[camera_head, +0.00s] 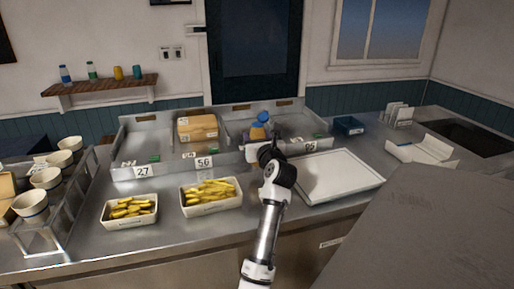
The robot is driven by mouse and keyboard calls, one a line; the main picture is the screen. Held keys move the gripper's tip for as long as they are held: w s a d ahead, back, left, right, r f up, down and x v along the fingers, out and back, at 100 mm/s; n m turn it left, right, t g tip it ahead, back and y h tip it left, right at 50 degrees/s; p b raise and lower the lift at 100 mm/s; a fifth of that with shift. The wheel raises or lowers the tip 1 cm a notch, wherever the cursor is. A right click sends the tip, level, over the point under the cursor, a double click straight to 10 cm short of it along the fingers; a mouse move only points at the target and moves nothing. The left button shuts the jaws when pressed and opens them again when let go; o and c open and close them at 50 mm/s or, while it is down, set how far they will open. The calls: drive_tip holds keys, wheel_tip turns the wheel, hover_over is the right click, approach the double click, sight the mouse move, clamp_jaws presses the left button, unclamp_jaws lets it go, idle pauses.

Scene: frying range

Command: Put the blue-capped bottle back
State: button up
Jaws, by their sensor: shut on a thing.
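My gripper (264,150) is over the front edge of the right-hand steel bin (238,129) on the counter, its fingers largely hidden by my wrist. It is shut on a small bottle with a blue top (262,117), which shows just above and beyond it. The bottle's lower part is hidden, so I cannot tell whether it touches the bin. Another clear bottle with a blue cap (65,75) stands upright at the left end of the wooden wall shelf (100,87).
A green-capped bottle (92,71), an orange can (118,73) and a blue can (137,72) share the shelf. A white tray (345,186) lies right of my arm. Two tubs of yellow food (130,210) (210,208) stand in front. Bowls (46,178) fill a rack at left.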

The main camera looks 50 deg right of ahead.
drive_tip(key=shift+f, duration=1.9)
drive_tip(key=shift+f, duration=0.1)
drive_tip(key=shift+f+p, duration=0.1)
drive_tip(key=shift+p, duration=0.2)
drive_tip(key=o, duration=1.3)
